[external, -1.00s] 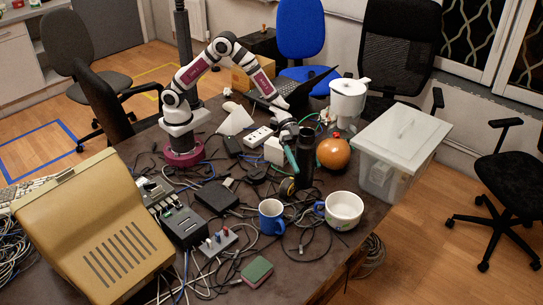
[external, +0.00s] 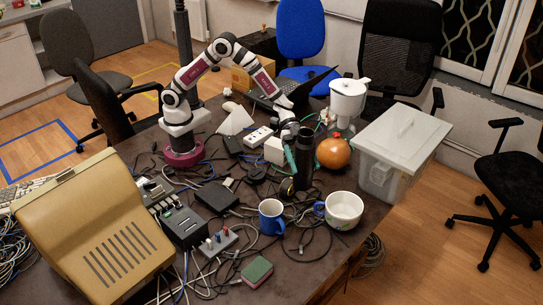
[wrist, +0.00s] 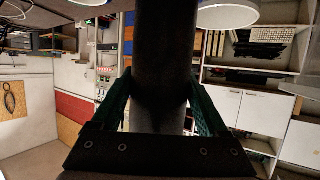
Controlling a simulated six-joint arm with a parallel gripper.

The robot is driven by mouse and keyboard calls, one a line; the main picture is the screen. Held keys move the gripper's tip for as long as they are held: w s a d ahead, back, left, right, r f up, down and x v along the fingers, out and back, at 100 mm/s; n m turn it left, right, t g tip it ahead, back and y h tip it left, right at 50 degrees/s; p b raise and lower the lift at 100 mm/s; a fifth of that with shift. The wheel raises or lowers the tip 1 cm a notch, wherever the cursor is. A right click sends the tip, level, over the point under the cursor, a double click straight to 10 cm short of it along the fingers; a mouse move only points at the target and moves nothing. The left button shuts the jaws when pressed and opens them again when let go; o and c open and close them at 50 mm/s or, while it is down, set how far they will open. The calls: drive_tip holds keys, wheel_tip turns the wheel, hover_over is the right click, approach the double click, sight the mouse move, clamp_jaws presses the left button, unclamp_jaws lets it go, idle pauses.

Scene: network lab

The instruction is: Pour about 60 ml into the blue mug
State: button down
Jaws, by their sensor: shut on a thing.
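A tall black bottle (external: 304,162) is upright near the table's right side. My gripper (external: 293,153) is shut on it from the left, its green fingers on either side of the bottle. In the wrist view the dark bottle (wrist: 165,65) fills the space between the green fingers (wrist: 163,105). I cannot tell whether its base touches the table. The blue mug (external: 271,217) stands upright, in front and to the left of the bottle, apart from it. Its inside is light. The liquid inside the bottle is hidden.
A larger white cup (external: 343,211) with a blue handle stands right of the mug. An orange round object (external: 333,153), a white pitcher (external: 348,100) and a clear bin (external: 385,180) are close to the bottle's right and back. Cables and a black box (external: 214,197) crowd the left.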

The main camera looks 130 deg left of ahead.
drive_tip(key=shift+w+d+r+m+g+h, duration=0.15)
drive_tip(key=shift+w+d+m+g+h, duration=0.3)
drive_tip(key=shift+m+h, duration=0.3)
drive_tip(key=shift+d+m+g+h, duration=0.25)
drive_tip(key=shift+m+g+h, duration=0.4)
drive_tip(key=shift+m, duration=0.1)
drive_tip(key=s+f+m+g+h, duration=0.1)
drive_tip(key=s+f+m+g, duration=0.1)
drive_tip(key=s+f+m+g+h, duration=0.1)
drive_tip(key=f+m+g+h, duration=0.1)
drive_tip(key=m, duration=0.1)
drive_tip(key=shift+s+d+f+g, duration=0.1)
drive_tip(key=shift+s+f+g, duration=0.05)
drive_tip(key=shift+s+g, duration=0.25)
